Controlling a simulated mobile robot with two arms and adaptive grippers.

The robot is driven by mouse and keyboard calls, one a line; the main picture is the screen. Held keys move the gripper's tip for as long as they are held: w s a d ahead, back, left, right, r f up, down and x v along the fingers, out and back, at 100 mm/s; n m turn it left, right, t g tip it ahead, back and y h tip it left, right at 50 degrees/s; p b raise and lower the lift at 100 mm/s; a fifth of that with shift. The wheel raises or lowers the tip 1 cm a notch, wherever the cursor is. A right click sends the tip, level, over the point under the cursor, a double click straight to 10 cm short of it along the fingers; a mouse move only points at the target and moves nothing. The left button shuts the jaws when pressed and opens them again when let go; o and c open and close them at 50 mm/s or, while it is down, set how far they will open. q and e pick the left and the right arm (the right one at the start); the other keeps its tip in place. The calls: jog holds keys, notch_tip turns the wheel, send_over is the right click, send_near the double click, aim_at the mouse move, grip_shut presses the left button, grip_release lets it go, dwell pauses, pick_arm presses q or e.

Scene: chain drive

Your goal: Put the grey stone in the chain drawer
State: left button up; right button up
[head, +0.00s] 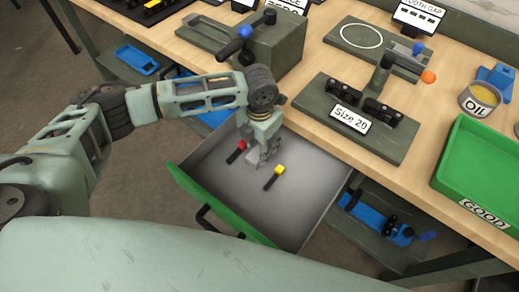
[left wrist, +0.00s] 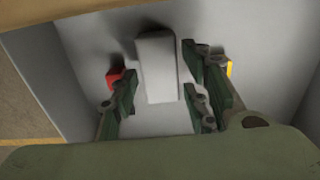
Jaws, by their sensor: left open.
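The grey stone (left wrist: 157,65), a pale oblong block, is in the open drawer (head: 310,192), which has a green front. In the head view, the stone (head: 252,156) is partly hidden below my left gripper (head: 258,150). That gripper points down inside the drawer. In the left wrist view, the open fingers of the left gripper (left wrist: 160,82) stand on both sides of the stone, with a gap visible on its left. I cannot tell whether the right finger touches it. My right gripper is not in view.
A red-ended piece (head: 238,151) and a yellow-ended piece (head: 274,177) lie in the drawer, either side of the gripper. The workbench (head: 310,122) above holds a "Size 20" fixture (head: 352,120), an oil tin (head: 480,100) and a green "GOOD" tray (head: 470,200).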

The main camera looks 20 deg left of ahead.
aim_at(259, 151)
pick_arm(q)
notch_tip(259, 151, up, 10)
jog(key=shift+f, duration=0.25)
dwell(0.5)
